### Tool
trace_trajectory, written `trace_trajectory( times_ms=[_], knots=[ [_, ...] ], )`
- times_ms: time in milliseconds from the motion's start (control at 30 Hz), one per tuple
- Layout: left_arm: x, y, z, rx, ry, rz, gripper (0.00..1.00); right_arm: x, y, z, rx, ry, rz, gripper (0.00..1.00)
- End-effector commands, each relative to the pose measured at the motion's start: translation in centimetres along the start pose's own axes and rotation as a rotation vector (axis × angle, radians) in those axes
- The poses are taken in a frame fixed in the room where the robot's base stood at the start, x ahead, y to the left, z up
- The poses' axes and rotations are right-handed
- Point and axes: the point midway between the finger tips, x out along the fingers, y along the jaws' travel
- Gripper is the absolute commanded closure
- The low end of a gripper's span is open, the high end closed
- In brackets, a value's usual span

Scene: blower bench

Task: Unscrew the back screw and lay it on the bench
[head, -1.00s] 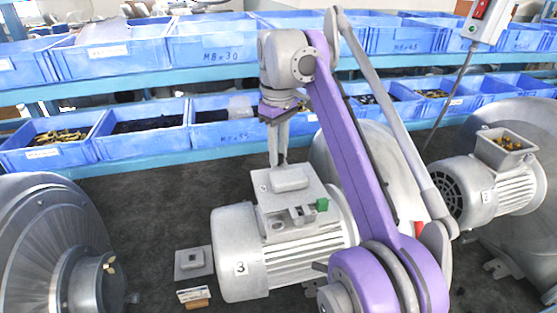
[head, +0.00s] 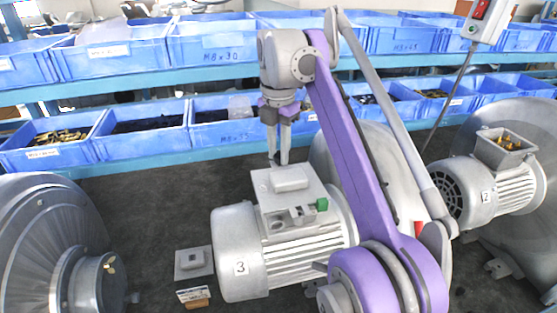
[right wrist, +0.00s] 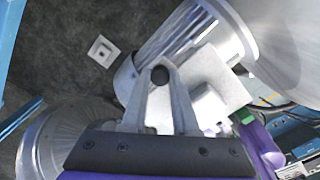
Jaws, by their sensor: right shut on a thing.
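The motor marked 3 (head: 235,262) stands on the bench, with a grey terminal box (head: 262,205) on its top. My right gripper (head: 279,162) points down at the back edge of this box. In the right wrist view its fingers (right wrist: 160,82) close together on a small dark round screw head (right wrist: 159,73), which I take for the back screw. In the head view the screw is hidden at the fingertips; I cannot tell how far it is out of its hole. My left gripper is not in view.
A small grey cover plate (head: 193,262) lies on the bench left of the motor. A large blower housing (head: 45,250) stands at far left, another motor (head: 485,195) at right. Blue bins (head: 145,145) line the back.

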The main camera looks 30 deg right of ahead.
Motion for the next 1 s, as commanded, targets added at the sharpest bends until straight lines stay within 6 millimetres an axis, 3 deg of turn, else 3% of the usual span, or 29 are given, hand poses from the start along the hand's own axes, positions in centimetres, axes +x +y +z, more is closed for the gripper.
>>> trace_trajectory(
  times_ms=[300, 600, 633, 667, 1000],
  knots=[
    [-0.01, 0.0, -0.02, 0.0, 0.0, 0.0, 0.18, -0.04, 0.01, 0.08, -0.439, -0.002, 0.0, 1.0],
    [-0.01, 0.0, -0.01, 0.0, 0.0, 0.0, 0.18, -0.03, 0.01, 0.06, -0.482, -0.002, 0.0, 1.0],
    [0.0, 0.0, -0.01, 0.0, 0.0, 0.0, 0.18, -0.03, 0.01, 0.05, -0.482, -0.002, 0.0, 0.67],
    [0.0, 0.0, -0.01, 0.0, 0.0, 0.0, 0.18, -0.03, 0.01, 0.05, -0.482, -0.002, 0.0, 0.62],
    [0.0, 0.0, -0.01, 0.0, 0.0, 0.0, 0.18, -0.03, 0.01, 0.03, -0.481, -0.001, 0.0, 0.6]
  ],
)
